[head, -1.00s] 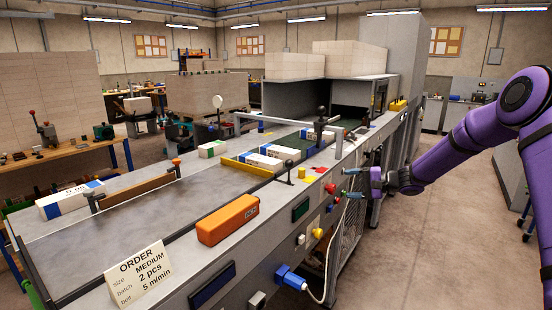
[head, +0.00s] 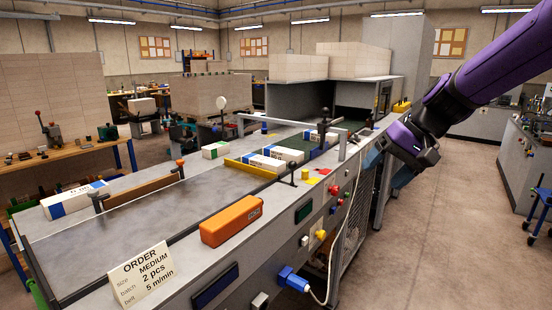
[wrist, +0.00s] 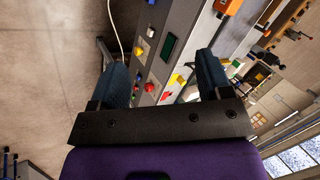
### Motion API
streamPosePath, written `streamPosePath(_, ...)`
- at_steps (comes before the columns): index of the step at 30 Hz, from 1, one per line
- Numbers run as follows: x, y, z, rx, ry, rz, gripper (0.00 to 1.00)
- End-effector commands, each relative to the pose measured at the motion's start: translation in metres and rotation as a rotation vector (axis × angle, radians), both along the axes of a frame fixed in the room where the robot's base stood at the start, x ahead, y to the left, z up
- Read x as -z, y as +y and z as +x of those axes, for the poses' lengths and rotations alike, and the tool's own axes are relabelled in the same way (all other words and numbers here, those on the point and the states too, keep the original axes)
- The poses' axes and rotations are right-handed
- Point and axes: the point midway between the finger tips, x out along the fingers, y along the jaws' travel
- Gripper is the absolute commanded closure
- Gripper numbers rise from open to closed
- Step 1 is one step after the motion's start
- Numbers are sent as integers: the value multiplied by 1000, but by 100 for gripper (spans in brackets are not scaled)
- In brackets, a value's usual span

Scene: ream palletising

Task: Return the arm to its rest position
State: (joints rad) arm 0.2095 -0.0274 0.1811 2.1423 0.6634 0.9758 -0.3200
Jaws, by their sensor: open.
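My purple arm reaches in from the upper right of the head view. My gripper (head: 383,166) hangs at the right side of the machine, beside its control panel, with its fingers partly hidden behind the wrist. In the wrist view my gripper (wrist: 162,85) has its two dark fingers wide apart with nothing between them. The machine's side panel, with a red button (wrist: 149,87) and a green-black display (wrist: 170,47), shows beyond the fingers and apart from them.
The machine's table (head: 130,225) carries an orange case (head: 231,221), an order card (head: 141,275) and several wrapped reams, one at the left (head: 75,199). A blue plug (head: 292,279) with a white cable sticks out of the side. The floor (head: 450,230) at right is clear.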

Motion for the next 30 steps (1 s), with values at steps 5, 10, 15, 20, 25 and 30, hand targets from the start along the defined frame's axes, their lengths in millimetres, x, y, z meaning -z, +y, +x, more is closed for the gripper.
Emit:
streamPosePath(5,-18,-9,-53,-9,-52,-132,28)
streamPosePath(10,-29,-23,-101,-6,-103,-247,28)
streamPosePath(15,-34,-39,-147,7,-164,-352,28)
streamPosePath(20,-35,-55,-187,23,-225,-437,28)
streamPosePath(25,-31,-69,-217,41,-277,-502,28)
streamPosePath(30,-29,-76,-231,51,-303,-531,28)
